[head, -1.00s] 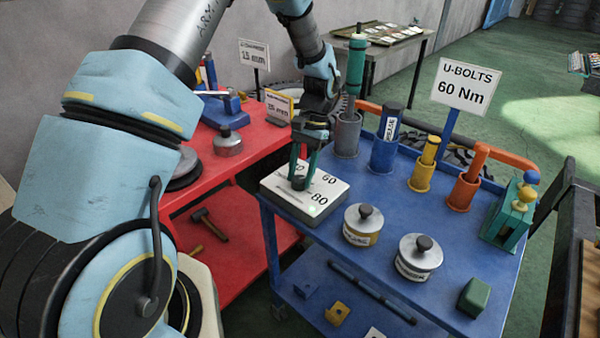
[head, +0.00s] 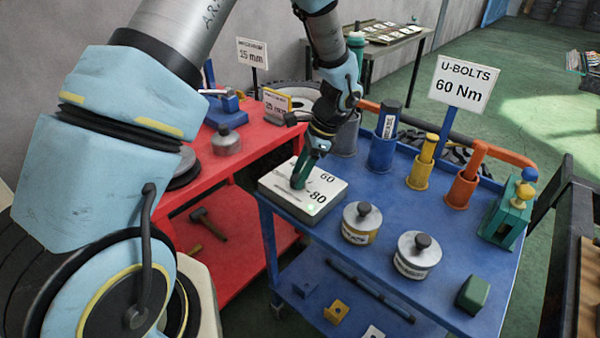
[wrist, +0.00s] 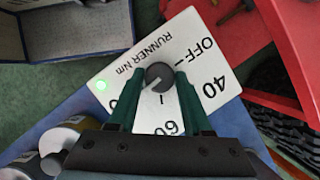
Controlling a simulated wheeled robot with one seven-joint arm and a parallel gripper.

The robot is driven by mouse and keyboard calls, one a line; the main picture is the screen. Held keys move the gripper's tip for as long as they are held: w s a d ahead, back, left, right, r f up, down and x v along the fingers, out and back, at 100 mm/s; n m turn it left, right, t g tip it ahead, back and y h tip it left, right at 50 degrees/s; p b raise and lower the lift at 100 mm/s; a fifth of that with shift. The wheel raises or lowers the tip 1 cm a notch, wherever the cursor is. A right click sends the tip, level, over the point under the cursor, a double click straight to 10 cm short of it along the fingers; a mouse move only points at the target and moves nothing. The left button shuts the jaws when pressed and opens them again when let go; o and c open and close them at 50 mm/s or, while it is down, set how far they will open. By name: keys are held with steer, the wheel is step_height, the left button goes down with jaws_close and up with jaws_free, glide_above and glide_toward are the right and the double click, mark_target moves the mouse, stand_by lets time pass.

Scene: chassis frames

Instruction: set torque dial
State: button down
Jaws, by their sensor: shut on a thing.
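The torque dial is a dark round knob (wrist: 158,76) on a white plate (wrist: 135,65) marked OFF, 40, 60 and RUNNER Nm. A green light glows on the plate. A pale line on the knob points toward the lower left in the wrist view; the mark it meets is unclear. In the head view the white dial box (head: 330,190) sits on the blue cart's near left corner, with 60 and 80 showing. My gripper (wrist: 160,80) has its green fingers shut on the knob's two sides. It also shows in the head view (head: 298,183), tilted, hiding the knob.
A sign (head: 465,85) reads U-BOLTS 60 Nm. Two lidded tins (head: 362,222), a green block (head: 473,296) and several coloured holders stand on the blue cart (head: 440,215). A red bench (head: 262,140) adjoins on the left.

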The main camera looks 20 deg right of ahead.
steer(key=shift+m+t, duration=0.3)
steer(key=shift+m, duration=0.3)
steer(key=shift+c, duration=1.7)
jaws_free()
steer(key=b+v, duration=0.2)
steer(key=v, duration=0.8)
steer(key=shift+r, duration=0.35)
